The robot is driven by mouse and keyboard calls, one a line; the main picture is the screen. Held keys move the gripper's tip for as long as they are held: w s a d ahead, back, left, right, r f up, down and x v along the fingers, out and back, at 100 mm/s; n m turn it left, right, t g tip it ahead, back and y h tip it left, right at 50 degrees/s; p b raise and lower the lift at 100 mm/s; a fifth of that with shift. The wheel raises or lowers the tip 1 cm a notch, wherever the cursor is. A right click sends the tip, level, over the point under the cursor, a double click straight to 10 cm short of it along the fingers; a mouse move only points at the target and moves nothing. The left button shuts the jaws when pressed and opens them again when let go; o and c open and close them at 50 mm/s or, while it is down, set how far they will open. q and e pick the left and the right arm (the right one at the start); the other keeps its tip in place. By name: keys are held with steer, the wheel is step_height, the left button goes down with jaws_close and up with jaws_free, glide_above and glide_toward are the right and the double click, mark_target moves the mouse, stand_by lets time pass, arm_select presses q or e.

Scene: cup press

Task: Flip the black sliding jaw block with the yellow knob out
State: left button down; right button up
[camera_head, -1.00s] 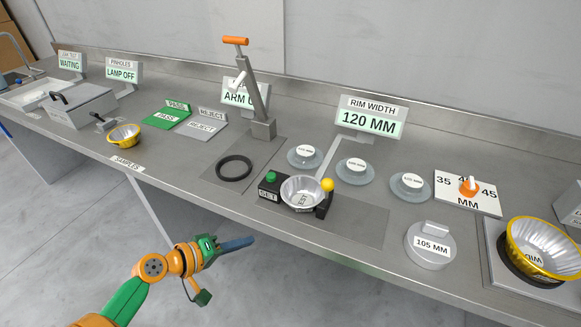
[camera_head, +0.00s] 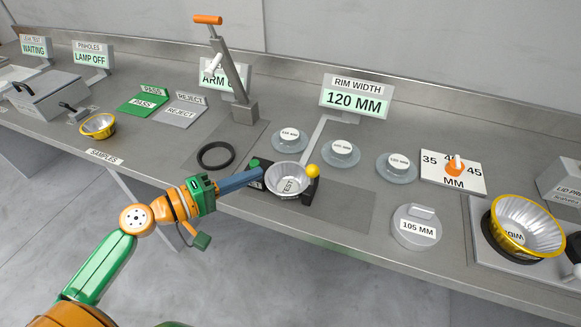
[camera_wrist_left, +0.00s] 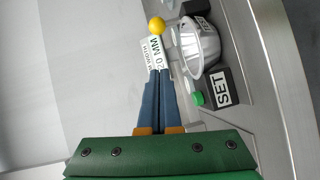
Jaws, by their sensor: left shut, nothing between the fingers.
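The black sliding jaw block (camera_head: 310,190) stands at the right side of a silver cup (camera_head: 287,180) marked TEST, with its yellow knob (camera_head: 313,171) on top. The knob also shows in the left wrist view (camera_wrist_left: 156,25), beyond my fingertips. My left gripper (camera_head: 261,173) is shut and empty, its blue fingers pointing right at the cup's left side, by the black SET block with the green button (camera_head: 255,162). In the left wrist view my fingers (camera_wrist_left: 160,72) point toward the knob, and the SET block (camera_wrist_left: 222,90) is to their right. My right gripper is not in view.
The rim width display (camera_head: 354,97) reads 120 MM. Several round weights sit behind and right of the cup, one marked 105 MM (camera_head: 416,226). A lever press (camera_head: 238,90) and a black ring (camera_head: 216,155) stand behind left. The counter's front edge runs below my fingers.

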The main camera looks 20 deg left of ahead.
mark_target(311, 181)
arm_select(q)
steer(key=x, duration=0.2)
steer(key=p+x, duration=0.1)
steer(key=x, duration=0.3)
steer(key=shift+r+p, duration=0.35)
steer(key=shift+p, duration=0.05)
steer(key=d+p, duration=0.1)
steer(key=d+f+p, duration=0.1)
steer(key=d, duration=0.1)
steer(key=shift+w+d, duration=0.15)
steer(key=shift+w, duration=0.05)
steer(key=shift+d+f, duration=0.15)
steer(key=shift+d, duration=0.1)
